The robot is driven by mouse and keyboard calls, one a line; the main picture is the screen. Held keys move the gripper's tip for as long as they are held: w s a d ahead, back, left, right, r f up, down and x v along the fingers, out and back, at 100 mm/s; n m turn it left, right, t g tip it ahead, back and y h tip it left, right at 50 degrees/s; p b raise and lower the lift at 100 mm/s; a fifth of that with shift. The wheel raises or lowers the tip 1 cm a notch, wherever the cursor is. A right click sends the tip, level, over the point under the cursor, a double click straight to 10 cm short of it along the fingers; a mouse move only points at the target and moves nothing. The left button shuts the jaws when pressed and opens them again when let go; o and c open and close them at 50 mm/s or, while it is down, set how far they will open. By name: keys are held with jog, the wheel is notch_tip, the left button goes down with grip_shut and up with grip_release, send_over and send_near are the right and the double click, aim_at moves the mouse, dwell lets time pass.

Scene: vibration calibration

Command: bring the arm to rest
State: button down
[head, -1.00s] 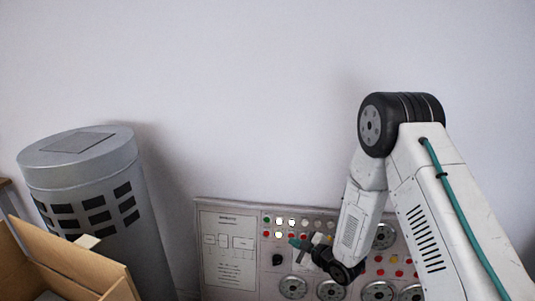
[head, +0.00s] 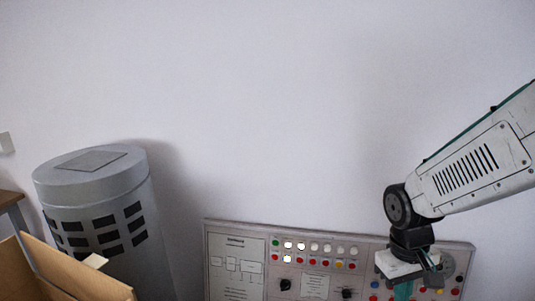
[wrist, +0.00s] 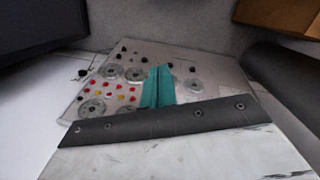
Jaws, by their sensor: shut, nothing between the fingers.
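My gripper (head: 403,291) hangs at the lower right of the head view, pointing down in front of the control panel (head: 235,272). Its teal fingers (wrist: 157,87) show in the wrist view, pressed together with nothing between them. My white arm (head: 475,165) comes in from the right edge, and its wrist joint bends downward. The panel (wrist: 125,58) also lies beyond the fingers in the wrist view, with dials and red and yellow buttons. I cannot tell the gap between the fingers and the panel.
A grey cylinder (head: 95,185) with dark slots stands at the left. An open cardboard box (head: 80,275) is in front of it. A brown table edge (head: 10,200) shows at far left. The wall (head: 250,100) above the panel is bare.

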jog(key=s+r+m+t+y, duration=0.1)
jog(key=s+r+m+t, duration=0.1)
jog(key=s+r, duration=1.1)
jog(key=shift+s+a+r, duration=0.3)
jog(key=shift+a+r, duration=0.05)
jog(key=shift+r, duration=0.1)
